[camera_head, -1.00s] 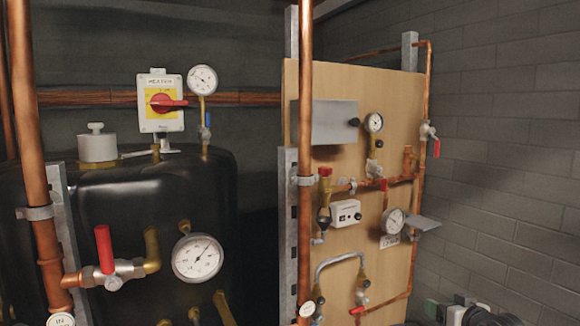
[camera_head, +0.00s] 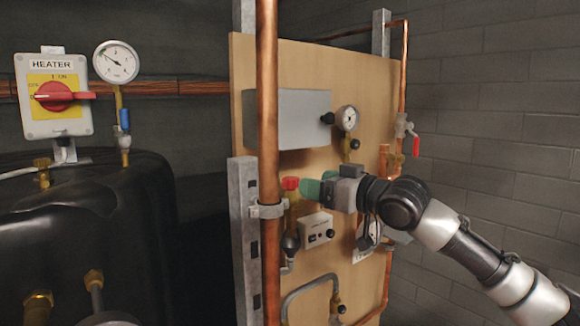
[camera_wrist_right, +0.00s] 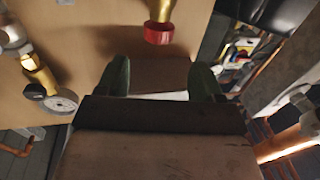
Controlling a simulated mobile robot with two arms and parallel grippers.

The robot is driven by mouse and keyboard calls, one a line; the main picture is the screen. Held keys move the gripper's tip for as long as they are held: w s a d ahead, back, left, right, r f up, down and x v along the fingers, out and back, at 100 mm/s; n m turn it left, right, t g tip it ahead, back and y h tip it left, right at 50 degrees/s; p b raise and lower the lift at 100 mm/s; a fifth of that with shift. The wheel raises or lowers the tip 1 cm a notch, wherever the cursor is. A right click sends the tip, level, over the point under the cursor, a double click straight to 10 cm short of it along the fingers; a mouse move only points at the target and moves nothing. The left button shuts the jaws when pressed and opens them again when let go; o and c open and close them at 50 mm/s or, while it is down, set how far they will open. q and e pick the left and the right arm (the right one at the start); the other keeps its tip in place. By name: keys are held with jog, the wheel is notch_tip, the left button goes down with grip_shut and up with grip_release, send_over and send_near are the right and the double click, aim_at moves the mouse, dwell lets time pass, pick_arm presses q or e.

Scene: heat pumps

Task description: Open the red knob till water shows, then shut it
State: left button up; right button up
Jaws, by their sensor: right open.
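The red knob (camera_head: 290,183) tops a brass fitting on the wooden panel, just right of the tall copper pipe. In the right wrist view the red knob (camera_wrist_right: 159,33) hangs at the top, beyond the fingertips and between their lines. My right gripper (camera_head: 312,190) reaches in from the right, its green fingers close beside the knob. In the right wrist view my right gripper (camera_wrist_right: 160,75) has its two green fingers apart with nothing between them. Whether a finger touches the knob is unclear, but a gap shows in the wrist view. No water shows. My left gripper is out of view.
The vertical copper pipe (camera_head: 267,120) and grey metal post (camera_head: 243,230) stand just left of the knob. A grey box (camera_head: 290,118) sits above it and a small white control box (camera_head: 317,230) below. The black tank (camera_head: 90,220) fills the left.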

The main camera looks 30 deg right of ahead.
aim_at(291, 178)
jog(key=p+x, duration=0.3)
jog(key=x, duration=0.4)
jog(key=shift+w+d+p, duration=0.1)
jog(key=shift+w+p, duration=0.25)
jog(key=shift+w+f, duration=0.1)
jog(key=shift+w, duration=0.05)
jog(key=shift+w+f, duration=0.1)
jog(key=c, duration=0.9)
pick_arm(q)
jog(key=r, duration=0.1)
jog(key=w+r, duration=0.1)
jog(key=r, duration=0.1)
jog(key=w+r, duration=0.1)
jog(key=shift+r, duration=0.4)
